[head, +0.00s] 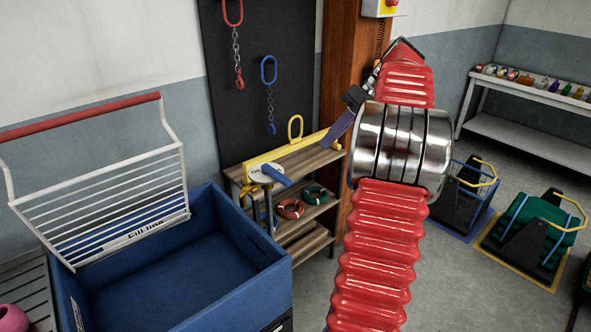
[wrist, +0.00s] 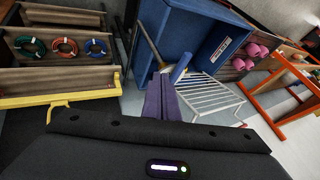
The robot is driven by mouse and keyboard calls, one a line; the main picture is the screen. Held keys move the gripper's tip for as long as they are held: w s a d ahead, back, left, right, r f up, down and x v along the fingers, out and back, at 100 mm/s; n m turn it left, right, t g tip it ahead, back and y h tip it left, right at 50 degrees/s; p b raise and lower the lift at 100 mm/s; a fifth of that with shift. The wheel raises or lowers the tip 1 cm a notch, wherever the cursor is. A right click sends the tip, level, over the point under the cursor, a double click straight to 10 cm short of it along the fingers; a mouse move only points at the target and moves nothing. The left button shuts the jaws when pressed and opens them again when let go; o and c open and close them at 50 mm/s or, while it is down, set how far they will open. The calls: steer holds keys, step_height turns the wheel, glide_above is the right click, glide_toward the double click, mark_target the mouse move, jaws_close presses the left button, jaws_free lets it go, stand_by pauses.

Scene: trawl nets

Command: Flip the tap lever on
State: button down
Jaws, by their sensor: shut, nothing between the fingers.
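In the wrist view my gripper (wrist: 161,76) is shut and empty. It looks apart from the lever, but the exact gap is hard to tell.
The blue tub (head: 252,262) has a white wire rack (head: 110,205) raised at its back. A wooden shelf (head: 310,160) with a yellow bar and rope coils stands behind the tap. A wooden post (head: 345,70) rises behind my arm. Floor (head: 470,290) shows at right.

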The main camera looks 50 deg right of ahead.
mark_target(276, 176)
steer(key=w+a+f, duration=0.4)
steer(key=a+f, duration=0.4)
steer(key=shift+w, duration=0.3)
steer(key=shift+a, duration=0.2)
steer(key=shift+d, duration=0.15)
stand_by(0.3)
